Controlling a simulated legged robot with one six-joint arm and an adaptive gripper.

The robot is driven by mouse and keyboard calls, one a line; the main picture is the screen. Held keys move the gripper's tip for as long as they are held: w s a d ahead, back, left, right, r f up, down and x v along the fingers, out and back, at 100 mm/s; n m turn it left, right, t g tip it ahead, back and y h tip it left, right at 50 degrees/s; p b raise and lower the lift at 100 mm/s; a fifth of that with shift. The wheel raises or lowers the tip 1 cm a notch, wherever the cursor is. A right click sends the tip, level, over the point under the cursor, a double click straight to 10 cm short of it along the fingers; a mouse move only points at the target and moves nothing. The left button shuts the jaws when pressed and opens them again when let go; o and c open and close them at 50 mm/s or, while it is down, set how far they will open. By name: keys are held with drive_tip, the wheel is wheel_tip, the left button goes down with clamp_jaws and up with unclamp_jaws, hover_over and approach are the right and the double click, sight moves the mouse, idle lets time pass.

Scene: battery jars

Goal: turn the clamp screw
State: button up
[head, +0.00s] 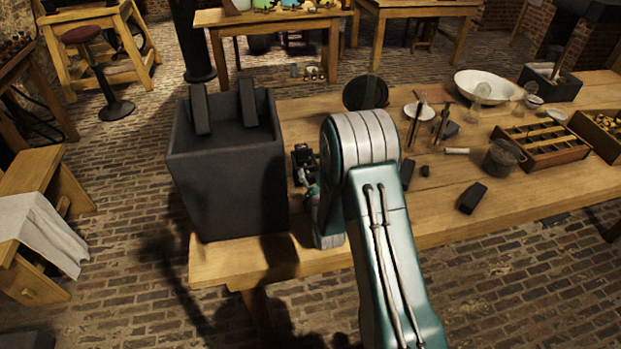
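My gripper (304,168) shows as a small dark shape just right of a large dark grey box-like jar (228,185) on the wooden table. My teal and white arm hides part of it, and its fingers are too small and dark to read. Two dark upright plates (200,110) stand up out of the jar's top. I cannot make out a clamp screw; it may be too small to see or hidden by my arm.
The table (330,262) holds a dark round disc (366,92), a white bowl (486,86), a wooden divided tray (541,145), a glass beaker (503,158) and a black block (472,197). Its front right surface is mostly clear. A stool (98,75) stands on the brick floor at left.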

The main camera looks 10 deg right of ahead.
clamp_jaws()
drive_tip(key=shift+m, duration=0.4)
drive_tip(key=m, duration=0.3)
drive_tip(key=shift+m, duration=0.4)
drive_tip(key=m, duration=0.4)
drive_tip(key=shift+d+f+m, duration=0.1)
drive_tip(key=shift+f+m, duration=0.05)
drive_tip(key=shift+m, duration=0.15)
drive_tip(key=m, duration=0.4)
drive_tip(key=shift+f, duration=0.15)
drive_tip(key=shift+s+f+m, duration=0.1)
drive_tip(key=shift+m, duration=2)
drive_tip(key=shift+f, duration=0.1)
